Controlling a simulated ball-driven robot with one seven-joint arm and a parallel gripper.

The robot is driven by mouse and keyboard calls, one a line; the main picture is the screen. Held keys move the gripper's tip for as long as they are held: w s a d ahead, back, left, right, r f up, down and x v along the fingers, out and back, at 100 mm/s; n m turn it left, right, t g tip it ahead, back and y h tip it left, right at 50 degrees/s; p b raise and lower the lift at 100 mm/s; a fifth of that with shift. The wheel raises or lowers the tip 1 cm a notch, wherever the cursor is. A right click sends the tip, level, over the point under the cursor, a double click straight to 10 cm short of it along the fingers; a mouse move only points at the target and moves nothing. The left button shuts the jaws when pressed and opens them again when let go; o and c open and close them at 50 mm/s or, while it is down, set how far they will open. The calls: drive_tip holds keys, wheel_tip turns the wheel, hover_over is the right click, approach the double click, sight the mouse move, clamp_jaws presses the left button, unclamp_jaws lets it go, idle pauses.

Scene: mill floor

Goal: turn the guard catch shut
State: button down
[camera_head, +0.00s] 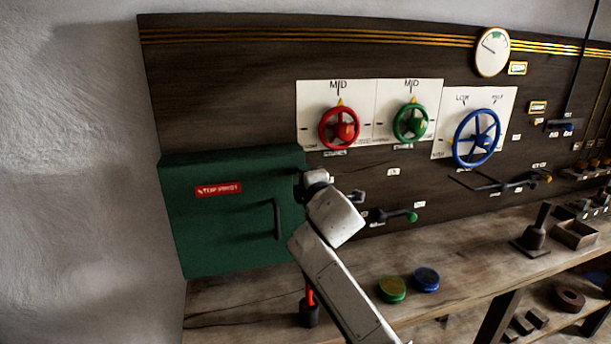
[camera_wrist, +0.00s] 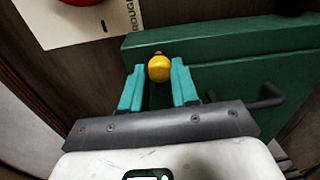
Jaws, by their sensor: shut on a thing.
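The green guard (camera_head: 225,255) is a box-shaped cover at the left of the board, and its door looks closed. It also fills the right of the wrist view (camera_wrist: 235,45). The guard catch (camera_wrist: 159,67) shows a yellow rounded end at the guard's edge. My gripper (camera_wrist: 157,77) has its teal fingers on either side of the catch and is shut on it. In the head view my gripper (camera_head: 303,184) is at the guard's right edge, where my arm hides the catch. How far the catch is turned I cannot tell.
A dark bar handle (camera_head: 278,218) stands out from the guard. Red (camera_head: 339,129), green (camera_head: 410,122) and blue (camera_head: 477,138) handwheels are to the right. A green-tipped lever (camera_head: 411,216) sticks out near my arm. The bench (camera_head: 455,262) below carries green and blue buttons.

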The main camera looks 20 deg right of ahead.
drive_tip(key=shift+a+f+n, duration=0.1)
drive_tip(key=shift+f+n, duration=0.05)
drive_tip(key=shift+n, duration=0.45)
drive_tip(key=c, duration=0.8)
unclamp_jaws()
drive_tip(key=shift+c, duration=0.2)
drive_tip(key=shift+s, duration=0.15)
drive_tip(key=s, duration=1)
drive_tip(key=shift+s+r, duration=0.25)
drive_tip(key=shift+r, duration=0.2)
